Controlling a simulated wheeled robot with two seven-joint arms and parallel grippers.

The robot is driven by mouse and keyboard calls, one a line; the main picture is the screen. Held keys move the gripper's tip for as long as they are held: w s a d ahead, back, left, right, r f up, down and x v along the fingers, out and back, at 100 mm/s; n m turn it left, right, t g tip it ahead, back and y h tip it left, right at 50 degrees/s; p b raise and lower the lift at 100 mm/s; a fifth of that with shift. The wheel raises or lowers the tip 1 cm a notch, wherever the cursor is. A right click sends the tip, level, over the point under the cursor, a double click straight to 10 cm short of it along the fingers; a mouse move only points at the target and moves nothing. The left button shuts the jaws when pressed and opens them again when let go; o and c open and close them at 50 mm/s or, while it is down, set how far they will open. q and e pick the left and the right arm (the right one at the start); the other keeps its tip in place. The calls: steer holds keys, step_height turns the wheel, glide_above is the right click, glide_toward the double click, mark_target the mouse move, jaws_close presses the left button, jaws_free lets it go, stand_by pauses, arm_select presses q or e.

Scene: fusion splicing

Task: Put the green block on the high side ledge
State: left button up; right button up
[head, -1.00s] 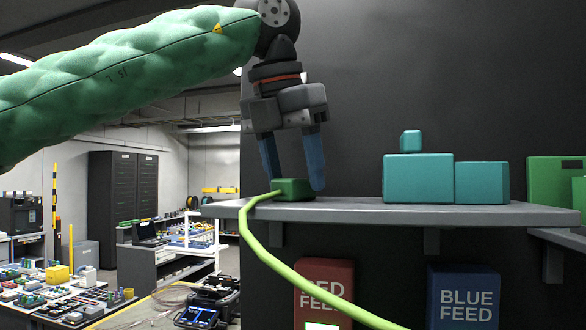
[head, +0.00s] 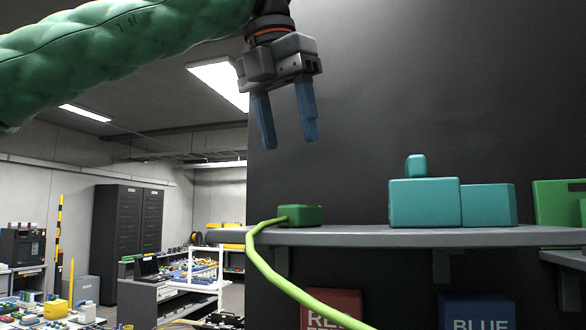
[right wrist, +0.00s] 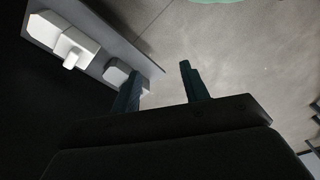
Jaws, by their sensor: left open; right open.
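A small green block (head: 300,215) rests on the left end of a grey ledge (head: 400,238) in the head view. A yellow-green cable (head: 262,262) runs from its left side and hangs down in front.
Teal blocks (head: 424,203) stand on the same ledge, a small one on top. Larger green blocks (head: 560,202) are at the far right, near a second ledge (head: 562,257). Red (head: 333,308) and blue (head: 476,311) feed boxes are below. A dark wall stands behind.

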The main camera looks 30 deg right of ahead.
arm_select(q)
steer(key=shift+v, duration=1.3)
arm_select(e)
steer(key=shift+w+a+r, duration=0.1)
steer(key=shift+w+r, duration=0.1)
steer(key=shift+r, duration=0.35)
steer(key=shift+w+a+r, duration=0.1)
steer(key=shift+w+r, duration=0.1)
steer(key=shift+r, duration=0.35)
steer(key=shift+f, duration=0.1)
